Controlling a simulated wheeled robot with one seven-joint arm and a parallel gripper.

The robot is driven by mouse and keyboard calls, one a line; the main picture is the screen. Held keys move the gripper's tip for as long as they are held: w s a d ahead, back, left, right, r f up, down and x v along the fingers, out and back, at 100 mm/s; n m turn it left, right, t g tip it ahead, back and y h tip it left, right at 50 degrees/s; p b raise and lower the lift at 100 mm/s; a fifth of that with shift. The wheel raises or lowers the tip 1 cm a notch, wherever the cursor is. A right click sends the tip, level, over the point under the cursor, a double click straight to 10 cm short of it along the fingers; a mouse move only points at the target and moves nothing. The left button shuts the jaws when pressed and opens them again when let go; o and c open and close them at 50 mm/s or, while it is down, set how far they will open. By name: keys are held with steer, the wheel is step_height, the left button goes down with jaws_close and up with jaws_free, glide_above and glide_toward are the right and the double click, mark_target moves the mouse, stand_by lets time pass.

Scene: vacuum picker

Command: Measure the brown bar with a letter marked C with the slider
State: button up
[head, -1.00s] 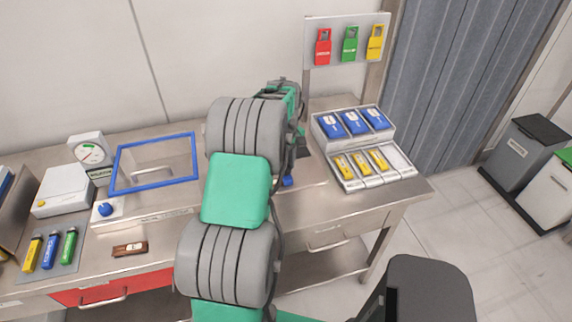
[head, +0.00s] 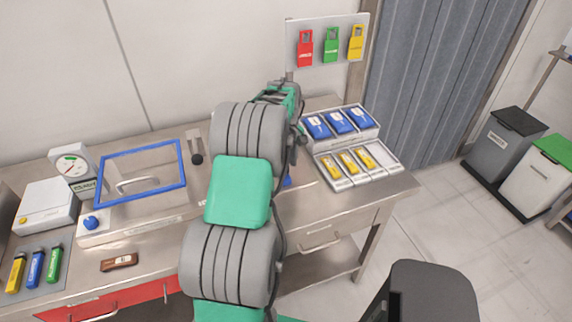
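The brown bar (head: 119,262) lies flat on the steel bench top, at the lower left, near the front edge above a red drawer. It has a pale label, but the letter is too small to read. My green and grey arm reaches over the bench in the middle of the view. My gripper's fingers are hidden behind the arm links. A small blue part (head: 287,182) shows just right of my arm, mostly hidden. A metal piece with a black knob (head: 197,158) stands left of my arm. I cannot tell whether either belongs to the slider.
A blue-framed clear box (head: 183,189) and a dial gauge (head: 71,164) stand on the left. Blue, yellow and green sticks (head: 36,268) lie at the left. Trays of blue and yellow packs (head: 348,183) sit at the right. Bare bench lies beside the bar.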

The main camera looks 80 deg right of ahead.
steer(key=shift+w+r+b, duration=0.1)
steer(key=shift+r+b, duration=0.7)
steer(key=shift+r, duration=3.1)
